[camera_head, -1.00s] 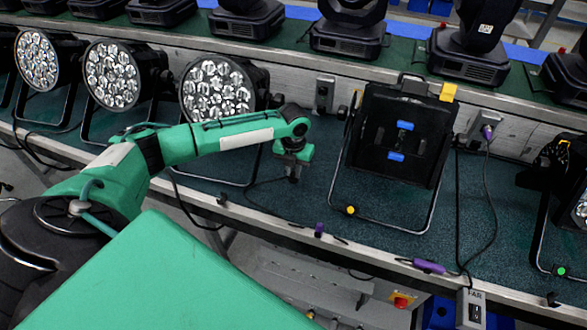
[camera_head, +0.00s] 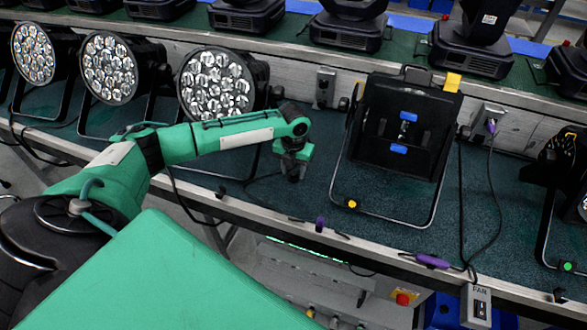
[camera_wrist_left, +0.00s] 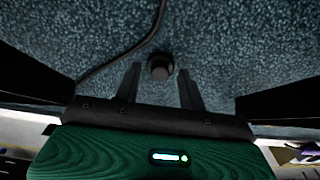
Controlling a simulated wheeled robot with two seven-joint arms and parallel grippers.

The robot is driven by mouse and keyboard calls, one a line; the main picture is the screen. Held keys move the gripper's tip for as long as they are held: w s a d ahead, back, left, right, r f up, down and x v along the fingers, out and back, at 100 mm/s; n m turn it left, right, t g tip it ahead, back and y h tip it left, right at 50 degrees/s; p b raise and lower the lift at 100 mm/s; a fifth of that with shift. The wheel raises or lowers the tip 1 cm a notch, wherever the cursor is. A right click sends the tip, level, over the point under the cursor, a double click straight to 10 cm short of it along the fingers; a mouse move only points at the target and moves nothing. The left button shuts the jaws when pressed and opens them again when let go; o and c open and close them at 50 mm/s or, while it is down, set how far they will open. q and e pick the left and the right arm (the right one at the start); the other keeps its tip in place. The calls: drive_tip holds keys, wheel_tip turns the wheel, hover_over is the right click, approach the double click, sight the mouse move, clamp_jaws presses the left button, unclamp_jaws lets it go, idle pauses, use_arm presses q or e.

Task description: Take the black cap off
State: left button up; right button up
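A small round black cap (camera_wrist_left: 161,67) shows in the left wrist view, on the speckled blue-green bench surface, with a dark cable running beside it. My left gripper (camera_wrist_left: 159,78) is open, with one finger on each side of the cap's near edge; I cannot tell whether they touch it. In the head view my left gripper (camera_head: 294,173) points down over the bench, left of the black par can. The cap is hard to make out there beside the gripper. My right gripper is not in view.
A black par can (camera_head: 405,125) stands on a wire bracket right of the gripper. Several lit-face par cans (camera_head: 217,84) stand to the left. Moving heads line the back shelf.

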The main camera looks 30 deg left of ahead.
sight(294, 173)
use_arm(q)
wheel_tip(294, 173, up, 14)
drive_tip(key=shift+b, duration=0.4)
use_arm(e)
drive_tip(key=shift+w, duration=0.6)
use_arm(q)
drive_tip(key=shift+f, duration=0.15)
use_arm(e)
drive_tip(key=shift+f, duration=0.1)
